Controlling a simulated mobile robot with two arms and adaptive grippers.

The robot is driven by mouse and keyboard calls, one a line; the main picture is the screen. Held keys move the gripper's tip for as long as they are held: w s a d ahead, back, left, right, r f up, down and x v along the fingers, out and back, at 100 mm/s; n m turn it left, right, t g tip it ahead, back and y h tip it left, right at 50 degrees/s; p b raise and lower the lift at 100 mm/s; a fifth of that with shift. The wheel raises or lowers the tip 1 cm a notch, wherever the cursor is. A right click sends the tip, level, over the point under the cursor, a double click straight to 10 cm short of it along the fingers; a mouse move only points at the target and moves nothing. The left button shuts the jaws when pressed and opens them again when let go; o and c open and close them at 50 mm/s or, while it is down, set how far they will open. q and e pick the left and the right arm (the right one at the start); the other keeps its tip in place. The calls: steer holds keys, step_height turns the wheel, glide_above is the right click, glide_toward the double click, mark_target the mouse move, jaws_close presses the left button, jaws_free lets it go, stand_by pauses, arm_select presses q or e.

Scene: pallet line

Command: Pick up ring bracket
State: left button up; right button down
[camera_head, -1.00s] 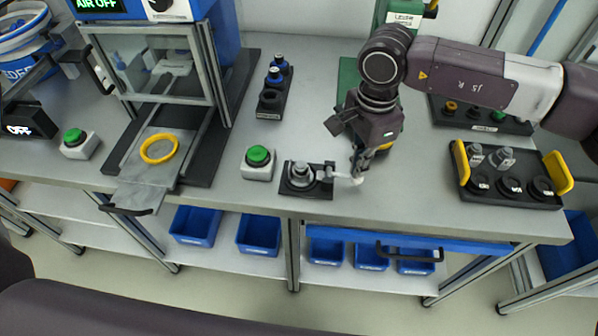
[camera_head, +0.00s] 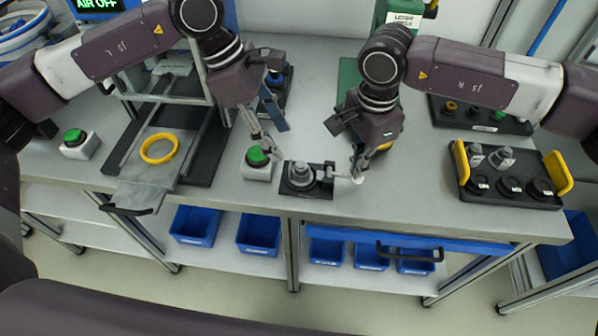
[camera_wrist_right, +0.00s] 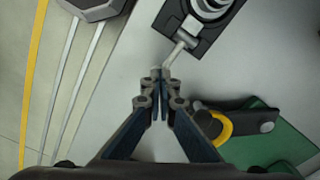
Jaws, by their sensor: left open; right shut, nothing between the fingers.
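I cannot tell for certain which part is the ring bracket. A grey round part (camera_head: 301,173) sits in a small black fixture (camera_head: 320,190) at the front middle of the bench; it also shows in the right wrist view (camera_wrist_right: 212,6). A yellow ring (camera_head: 160,148) lies on the grey slide plate at left. My left gripper (camera_head: 268,147) is open, above and beside the green button, left of the fixture. My right gripper (camera_head: 358,176) is shut and empty at the end of the fixture's lever (camera_wrist_right: 180,50); whether it touches the lever is unclear.
A green button box (camera_head: 257,170) stands close under my left gripper. A black tray with yellow handles (camera_head: 510,190) holds grey and black parts at right. A yellow ring-shaped piece (camera_wrist_right: 222,127) lies by a green plate (camera_wrist_right: 265,150). Bench is clear between fixture and tray.

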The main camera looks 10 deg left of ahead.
mark_target(297, 164)
arm_select(q)
steer(key=x, duration=1)
steer(key=shift+d+r, duration=0.1)
steer(key=shift+d, duration=0.1)
jaws_close()
step_height(297, 164, up, 15)
stand_by(1.1)
arm_select(e)
step_height(297, 164, up, 9)
stand_by(1.4)
stand_by(0.4)
